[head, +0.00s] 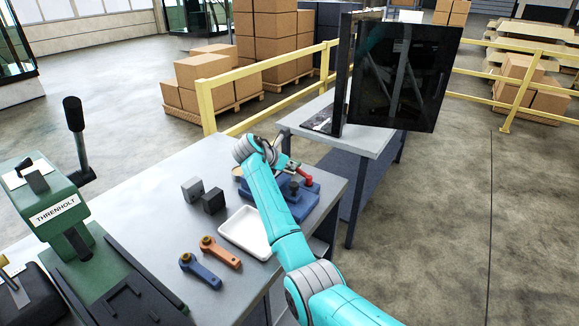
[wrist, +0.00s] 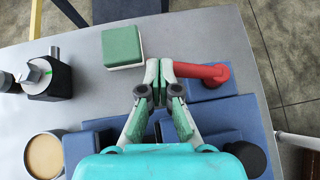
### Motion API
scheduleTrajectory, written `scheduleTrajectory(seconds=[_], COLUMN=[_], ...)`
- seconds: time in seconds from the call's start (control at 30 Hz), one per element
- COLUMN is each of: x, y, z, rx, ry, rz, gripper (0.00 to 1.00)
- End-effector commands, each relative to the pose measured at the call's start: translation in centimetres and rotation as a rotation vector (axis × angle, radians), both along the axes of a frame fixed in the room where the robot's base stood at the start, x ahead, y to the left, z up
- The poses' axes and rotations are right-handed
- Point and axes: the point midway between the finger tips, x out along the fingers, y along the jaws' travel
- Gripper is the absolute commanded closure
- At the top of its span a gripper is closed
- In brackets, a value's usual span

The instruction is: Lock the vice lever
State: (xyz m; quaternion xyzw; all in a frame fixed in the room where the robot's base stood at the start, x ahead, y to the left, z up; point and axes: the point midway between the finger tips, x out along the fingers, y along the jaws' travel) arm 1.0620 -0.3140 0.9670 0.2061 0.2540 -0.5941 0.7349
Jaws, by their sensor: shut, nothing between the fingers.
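The blue vice (head: 308,197) sits on the grey workbench, partly hidden behind my arm in the head view. Its red lever (head: 308,181) shows at the right of my arm; in the wrist view the lever (wrist: 203,71) lies roughly sideways, with a bend at its right end. My gripper (wrist: 158,72) is over the vice with its fingers shut and nothing between them. The fingertips are just left of the lever's left end; I cannot tell whether they touch it.
A green-topped block (wrist: 122,47) lies beyond the fingers. A white tray (head: 240,235), orange handle (head: 222,252), blue handle (head: 200,275) and dark block (head: 213,201) lie on the bench (head: 150,205). A green press (head: 55,210) stands left. A black-screened cabinet (head: 405,75) stands behind.

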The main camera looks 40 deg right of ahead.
Motion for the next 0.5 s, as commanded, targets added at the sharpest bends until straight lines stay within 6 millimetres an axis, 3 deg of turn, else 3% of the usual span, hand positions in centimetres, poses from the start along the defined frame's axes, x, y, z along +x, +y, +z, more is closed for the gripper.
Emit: scheduleTrajectory(seconds=[0.5], x=[0.4], y=[-1.1], z=[0.0], rx=[0.000], ry=[0.001], rz=[-0.120], gripper=[1.00])
